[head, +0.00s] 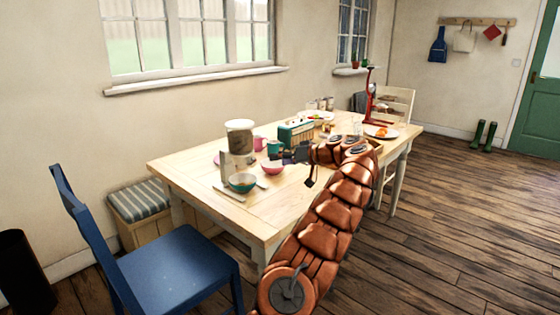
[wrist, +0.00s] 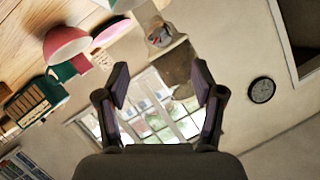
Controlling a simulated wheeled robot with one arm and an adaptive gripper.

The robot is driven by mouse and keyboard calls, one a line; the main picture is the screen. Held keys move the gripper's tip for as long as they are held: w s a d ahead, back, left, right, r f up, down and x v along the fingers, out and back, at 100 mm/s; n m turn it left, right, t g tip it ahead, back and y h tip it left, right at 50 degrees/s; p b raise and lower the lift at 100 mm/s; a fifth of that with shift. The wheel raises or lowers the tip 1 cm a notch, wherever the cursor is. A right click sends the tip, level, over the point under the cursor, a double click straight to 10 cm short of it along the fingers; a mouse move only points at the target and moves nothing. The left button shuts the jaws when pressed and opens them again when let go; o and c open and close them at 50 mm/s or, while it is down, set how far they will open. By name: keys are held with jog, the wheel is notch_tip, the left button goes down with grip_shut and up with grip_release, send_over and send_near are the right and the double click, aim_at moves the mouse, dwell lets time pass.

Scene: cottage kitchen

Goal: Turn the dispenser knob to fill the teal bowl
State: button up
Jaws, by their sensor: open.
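In the wrist view my gripper (wrist: 160,85) is open and empty, and the dispenser (wrist: 180,68) shows upside down beyond the fingers. A small grey and red part (wrist: 160,38) on it may be the knob. I cannot make out the teal bowl there.
A pink bowl (head: 272,168), a pink mug (head: 259,143), a teal mug (head: 274,148) and a radio (head: 296,132) stand close to my gripper. A blue chair (head: 175,270) is at the table's near end. The table's front left corner (head: 255,222) is clear.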

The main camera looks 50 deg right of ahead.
jog(key=n+h+b, duration=0.3)
jog(key=b, duration=0.4)
send_near(254, 163)
jog(key=shift+w, duration=1.2)
jog(key=shift+f+p+x, duration=0.15)
jog(key=shift+p+x, duration=0.05)
jog(key=shift+x, duration=1.75)
jog(key=shift+f+p+x, duration=0.15)
jog(key=shift+x, duration=1.8)
jog(key=shift+s, duration=0.1)
jog(key=c, duration=1.2)
jog(key=shift+o, duration=0.2)
jog(key=shift+y, duration=0.4)
